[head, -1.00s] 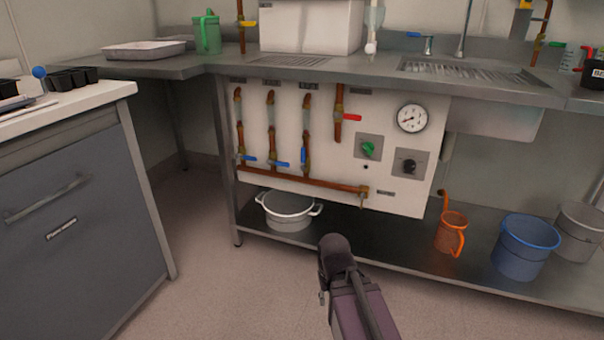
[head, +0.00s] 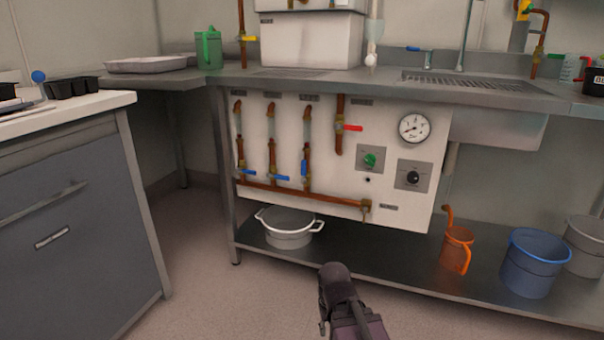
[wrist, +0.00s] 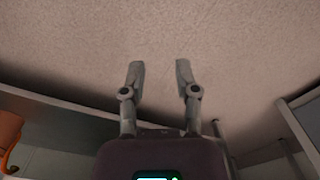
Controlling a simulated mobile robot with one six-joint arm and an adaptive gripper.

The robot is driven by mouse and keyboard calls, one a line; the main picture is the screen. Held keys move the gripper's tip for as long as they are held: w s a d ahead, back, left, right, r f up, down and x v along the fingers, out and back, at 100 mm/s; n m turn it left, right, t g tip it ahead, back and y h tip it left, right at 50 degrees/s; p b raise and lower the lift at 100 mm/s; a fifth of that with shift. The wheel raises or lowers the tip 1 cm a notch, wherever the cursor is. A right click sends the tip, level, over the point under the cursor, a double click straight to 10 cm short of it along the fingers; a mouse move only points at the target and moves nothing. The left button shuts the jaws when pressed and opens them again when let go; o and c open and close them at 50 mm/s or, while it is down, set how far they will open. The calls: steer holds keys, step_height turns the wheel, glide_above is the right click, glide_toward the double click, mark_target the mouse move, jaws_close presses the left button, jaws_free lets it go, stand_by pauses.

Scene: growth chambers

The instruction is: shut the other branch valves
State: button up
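Three branch valves with blue handles sit on copper pipes on the white panel (head: 345,185) under the bench. The left valve's handle (head: 248,171) and the middle valve's handle (head: 279,178) point sideways, across their pipes. The right valve's handle (head: 304,169) stands upright, in line with its pipe. A red-handled valve (head: 352,128) is on a separate pipe to their right, its handle sideways. My gripper (wrist: 160,68) is open and empty in the wrist view, over bare floor. In the head view my arm shows low in front of the panel, apart from the valves; the fingertips cannot be made out.
A pressure gauge (head: 413,127), a green knob (head: 369,160) and a black knob (head: 412,177) are on the panel. A white pot (head: 288,231), an orange jug (head: 456,248) and a blue bucket (head: 530,265) stand on the low shelf. A grey cabinet (head: 75,215) bounds the left; floor between is clear.

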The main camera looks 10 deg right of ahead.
steer(key=c, duration=0.5)
steer(key=shift+r, duration=0.25)
jaws_close()
step_height(320, 180, up, 22)
steer(key=p, duration=2.2)
steer(key=shift+f, duration=0.2)
steer(key=shift+s, duration=0.25)
